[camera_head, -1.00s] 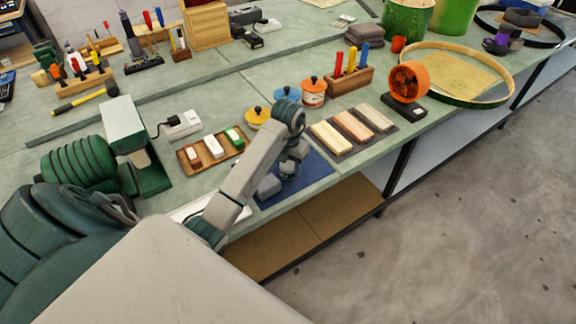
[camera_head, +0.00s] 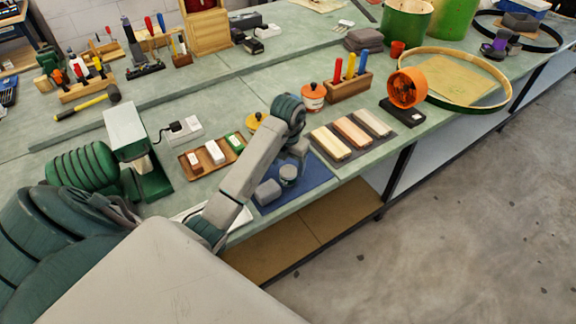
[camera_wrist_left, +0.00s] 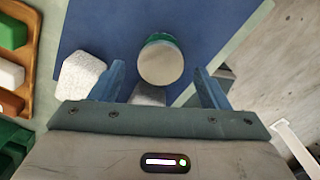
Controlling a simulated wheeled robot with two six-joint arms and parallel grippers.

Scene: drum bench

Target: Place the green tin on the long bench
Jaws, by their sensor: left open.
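A small round tin with a pale grey top and a green side (camera_wrist_left: 160,62) stands upright on a blue mat (camera_wrist_left: 95,30). In the head view the tin (camera_head: 288,175) looks small and grey-teal on the mat (camera_head: 318,178), near the front edge of the long pale green bench (camera_head: 235,90). My left gripper (camera_head: 298,152) is above the mat, close to the tin. In the left wrist view its two fingers (camera_wrist_left: 158,72) are apart, with the tin in line between their tips and nothing gripped. My right gripper is not in view.
A grey block (camera_head: 268,191) lies left of the tin, close to a finger. A wooden tray of small blocks (camera_head: 212,155) is to the left; wooden bars (camera_head: 350,135) lie to the right. An orange-lidded pot (camera_head: 312,96) stands behind. The bench front drops to a shelf.

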